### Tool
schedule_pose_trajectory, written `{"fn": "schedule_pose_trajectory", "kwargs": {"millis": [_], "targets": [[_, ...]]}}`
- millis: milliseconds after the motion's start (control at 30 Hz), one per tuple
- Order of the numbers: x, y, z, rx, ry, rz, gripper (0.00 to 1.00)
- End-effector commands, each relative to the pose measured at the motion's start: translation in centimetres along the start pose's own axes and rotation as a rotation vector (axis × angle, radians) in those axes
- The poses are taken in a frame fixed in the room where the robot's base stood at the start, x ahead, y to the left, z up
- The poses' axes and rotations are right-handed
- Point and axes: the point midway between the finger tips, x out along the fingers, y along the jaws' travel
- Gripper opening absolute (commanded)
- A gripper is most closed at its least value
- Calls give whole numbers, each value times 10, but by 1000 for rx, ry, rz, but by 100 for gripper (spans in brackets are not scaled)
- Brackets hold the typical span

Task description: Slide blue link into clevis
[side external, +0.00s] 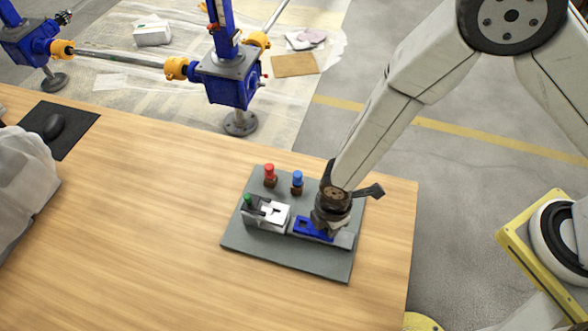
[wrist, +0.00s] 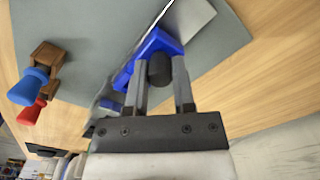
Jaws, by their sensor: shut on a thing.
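The blue link (side external: 311,229) lies flat on a light grey rail (side external: 343,240) on the grey base plate. Its slotted left end points at the pale clevis block (side external: 275,213), with a small gap seeming to lie between them. My gripper (side external: 325,226) is low over the link's right end. In the wrist view, my gripper (wrist: 160,75) is shut with a finger on each side of a black round knob (wrist: 160,68) on the blue link (wrist: 154,43). The clevis is mostly hidden in the wrist view.
A red-topped pin (side external: 269,174) and a blue-topped pin (side external: 297,181) stand in brown blocks behind the rail. A green-tipped part (side external: 248,201) is at the clevis's left. The base plate (side external: 300,261) is clear in front. A white bag (side external: 22,185) is far left.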

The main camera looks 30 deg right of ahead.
Motion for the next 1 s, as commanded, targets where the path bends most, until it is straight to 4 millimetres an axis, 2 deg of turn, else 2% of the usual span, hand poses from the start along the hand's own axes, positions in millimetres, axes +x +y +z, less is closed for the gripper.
{"fn": "schedule_pose_trajectory", "kwargs": {"millis": [500, 900, 933, 1000], "targets": [[1, 44, -44, 0, 1, 1, 0], [0, 50, -49, 1, 7, 8, 0], [0, 50, -49, 1, 8, 8, 38], [0, 49, -49, 1, 7, 8, 60]]}}
